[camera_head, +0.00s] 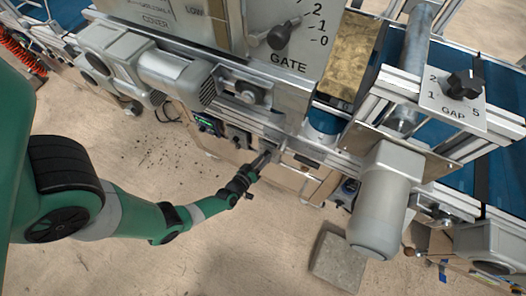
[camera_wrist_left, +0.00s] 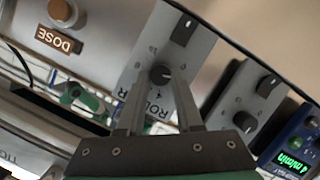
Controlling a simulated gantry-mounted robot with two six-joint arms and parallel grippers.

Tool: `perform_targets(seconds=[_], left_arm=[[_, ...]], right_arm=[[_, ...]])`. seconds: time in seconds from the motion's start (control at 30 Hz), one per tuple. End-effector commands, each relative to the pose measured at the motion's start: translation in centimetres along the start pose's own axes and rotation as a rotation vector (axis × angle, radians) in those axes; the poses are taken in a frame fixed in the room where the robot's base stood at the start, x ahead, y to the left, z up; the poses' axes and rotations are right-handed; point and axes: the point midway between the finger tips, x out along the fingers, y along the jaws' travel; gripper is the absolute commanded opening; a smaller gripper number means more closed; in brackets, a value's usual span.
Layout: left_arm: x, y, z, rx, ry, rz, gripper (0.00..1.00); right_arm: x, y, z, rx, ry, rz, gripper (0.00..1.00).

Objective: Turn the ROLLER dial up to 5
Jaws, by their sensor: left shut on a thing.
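The ROLLER dial (camera_wrist_left: 160,75) is a small black knob on a grey panel (camera_wrist_left: 190,55) in the left wrist view. The word ROLLER beside it is partly covered by my gripper. My left gripper (camera_wrist_left: 161,80) has its two fingers on either side of the knob and is shut on it. The number that the dial points to is too small to tell. In the head view my left gripper (camera_head: 264,158) reaches the machine's front side, where the dial itself is hidden. My right gripper is in neither view.
A DOSE label (camera_wrist_left: 57,40) sits beside a round knob in the left wrist view. Another grey box with black knobs (camera_wrist_left: 245,121) and a green-lit display (camera_wrist_left: 293,162) are on the right. In the head view a grey motor (camera_head: 383,205) juts out right of my gripper.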

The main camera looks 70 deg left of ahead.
Motion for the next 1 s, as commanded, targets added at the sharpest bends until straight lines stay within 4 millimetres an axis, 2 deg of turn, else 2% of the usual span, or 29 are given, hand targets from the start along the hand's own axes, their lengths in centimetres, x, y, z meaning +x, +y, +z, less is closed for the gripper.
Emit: perform_targets(seconds=[0.03, 0.1, 0.4, 1.0], left_arm=[[-0.1, 0.6, -0.5, 0.039, 0.003, -0.01, 0.0], [0.0, 0.6, -0.4, 0.102, 0.007, -0.031, 0.0], [0.1, 0.6, 0.0, 0.373, 0.024, -0.12, 0.0], [0.3, 0.6, 0.6, 0.912, 0.054, -0.301, 0.0]], right_arm=[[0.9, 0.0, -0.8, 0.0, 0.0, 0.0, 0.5], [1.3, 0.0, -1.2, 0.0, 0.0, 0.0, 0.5], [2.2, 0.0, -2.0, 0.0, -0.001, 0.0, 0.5], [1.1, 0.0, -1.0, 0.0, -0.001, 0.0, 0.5]])
